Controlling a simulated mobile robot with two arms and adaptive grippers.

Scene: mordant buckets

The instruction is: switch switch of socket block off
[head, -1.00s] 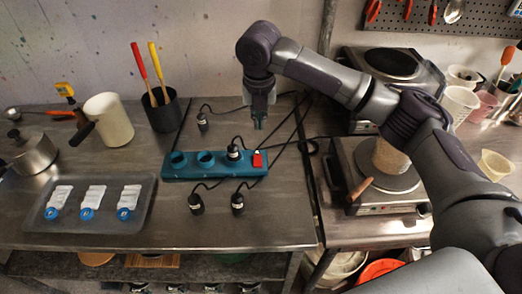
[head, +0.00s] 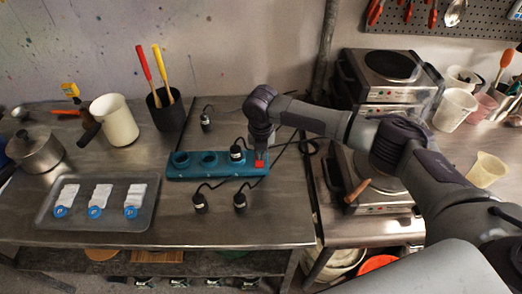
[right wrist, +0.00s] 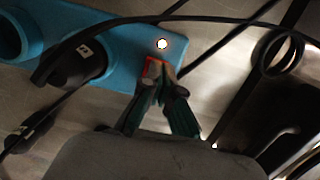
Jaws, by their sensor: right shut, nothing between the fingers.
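The teal socket block (head: 217,172) lies on the metal table, with a red switch (head: 260,163) at its right end. One black plug sits in the socket beside the switch; two sockets to the left are empty. My right gripper (head: 260,154) is shut and empty, pointing down at the switch. In the right wrist view, the fingertips (right wrist: 158,67) are at the red switch (right wrist: 149,66) and partly cover it. I cannot tell whether they touch it or which way the switch is tipped. My left gripper is not in view.
Loose black plugs (head: 240,201) lie in front of and behind the block. Black cables (right wrist: 190,19) cross close to the gripper. A grey tray (head: 146,211) with packets is at the left; hot plates (head: 390,66) stand at the right. The table's front middle is clear.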

